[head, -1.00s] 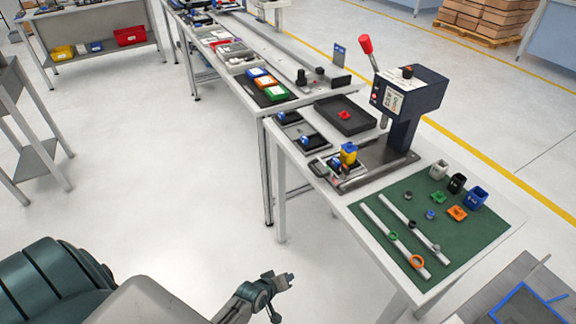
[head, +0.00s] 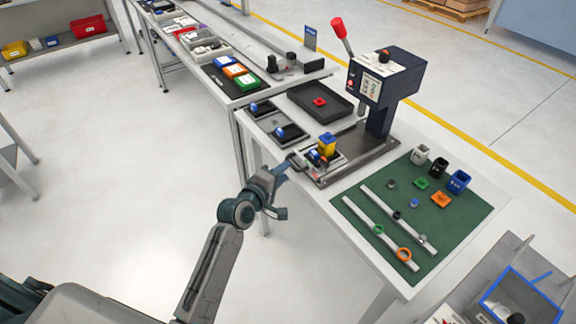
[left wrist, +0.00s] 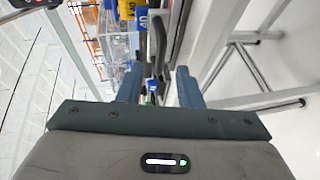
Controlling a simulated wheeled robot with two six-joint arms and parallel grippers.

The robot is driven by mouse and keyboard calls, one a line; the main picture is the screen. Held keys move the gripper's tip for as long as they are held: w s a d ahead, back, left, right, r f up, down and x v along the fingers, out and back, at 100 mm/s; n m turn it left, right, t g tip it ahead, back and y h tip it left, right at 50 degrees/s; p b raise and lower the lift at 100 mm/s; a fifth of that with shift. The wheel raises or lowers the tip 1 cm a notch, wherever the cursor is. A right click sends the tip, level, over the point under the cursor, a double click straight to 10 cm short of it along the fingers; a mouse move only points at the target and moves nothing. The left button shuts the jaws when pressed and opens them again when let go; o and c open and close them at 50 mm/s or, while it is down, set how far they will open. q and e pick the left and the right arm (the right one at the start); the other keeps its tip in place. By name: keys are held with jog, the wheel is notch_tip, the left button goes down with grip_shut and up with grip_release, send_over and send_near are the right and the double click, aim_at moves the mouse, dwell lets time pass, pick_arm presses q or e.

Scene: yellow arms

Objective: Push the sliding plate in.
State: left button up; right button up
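The sliding plate (head: 311,172) lies at the front of the press (head: 378,105) base on the white table. It carries a small fixture with a yellow and blue part (head: 327,144). My left gripper (head: 283,190) is beside the table's near left edge, with its upper finger close to the plate's outer end. I cannot tell if it touches. In the left wrist view the two blue fingers (left wrist: 159,84) stand apart, with a dark curved piece between and beyond them. The yellow part (left wrist: 155,20) shows ahead. My right gripper is not in view.
A green mat (head: 430,240) with rods, rings and small cups covers the table's right part. A black tray (head: 319,102) and small grey trays (head: 268,118) lie left of the press. A blue-rimmed bin (head: 520,295) stands at lower right.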

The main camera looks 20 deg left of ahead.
pick_arm(q)
jog(key=shift+x, duration=1.9)
grip_shut()
